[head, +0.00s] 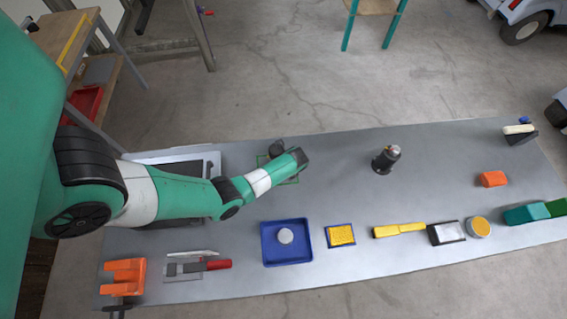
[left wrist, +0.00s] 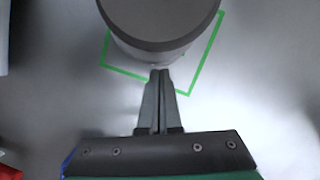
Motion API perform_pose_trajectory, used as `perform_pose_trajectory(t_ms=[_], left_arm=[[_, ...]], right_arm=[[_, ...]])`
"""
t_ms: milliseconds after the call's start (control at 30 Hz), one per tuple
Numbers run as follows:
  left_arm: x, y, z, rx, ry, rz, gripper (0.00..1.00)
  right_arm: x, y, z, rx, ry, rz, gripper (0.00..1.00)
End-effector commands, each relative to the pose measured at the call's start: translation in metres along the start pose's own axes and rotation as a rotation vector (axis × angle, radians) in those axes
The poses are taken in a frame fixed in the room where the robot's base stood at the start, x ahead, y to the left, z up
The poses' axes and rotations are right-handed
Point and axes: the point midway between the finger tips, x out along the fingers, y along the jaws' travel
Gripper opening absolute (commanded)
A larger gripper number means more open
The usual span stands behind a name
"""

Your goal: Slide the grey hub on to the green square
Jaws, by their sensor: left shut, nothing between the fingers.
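The grey hub (left wrist: 160,22) is a dark round cylinder standing upright on the table. My right gripper is not in view.
A dark and silver fitting (head: 386,160) stands to the right on the grey table. Along the front are a blue tray (head: 270,252) with a white disc, a yellow sponge-like pad (head: 341,235) and a yellow tool (head: 399,230). The table between hub and fitting is clear.

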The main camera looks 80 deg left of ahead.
Motion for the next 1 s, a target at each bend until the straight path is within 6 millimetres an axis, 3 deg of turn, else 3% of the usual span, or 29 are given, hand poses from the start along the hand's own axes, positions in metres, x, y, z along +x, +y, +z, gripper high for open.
perform_pose_trajectory(t_ms=[133, 300, 500, 667, 1000], left_arm=[[-0.009, 0.003, -0.017, -0.002, 0.000, 0.003, 0.00], [-0.060, 0.002, -0.014, -0.006, 0.000, -0.001, 0.00], [-0.096, 0.002, -0.015, -0.006, 0.000, 0.001, 0.00], [-0.105, 0.003, -0.016, -0.006, 0.000, 0.004, 0.00], [-0.105, 0.002, -0.016, -0.007, 0.000, 0.003, 0.00]], right_arm=[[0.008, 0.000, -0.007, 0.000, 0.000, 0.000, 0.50], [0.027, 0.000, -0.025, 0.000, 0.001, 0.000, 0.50], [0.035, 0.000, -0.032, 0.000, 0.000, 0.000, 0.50], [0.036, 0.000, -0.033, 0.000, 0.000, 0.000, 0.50], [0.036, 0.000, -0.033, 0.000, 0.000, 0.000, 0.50]])
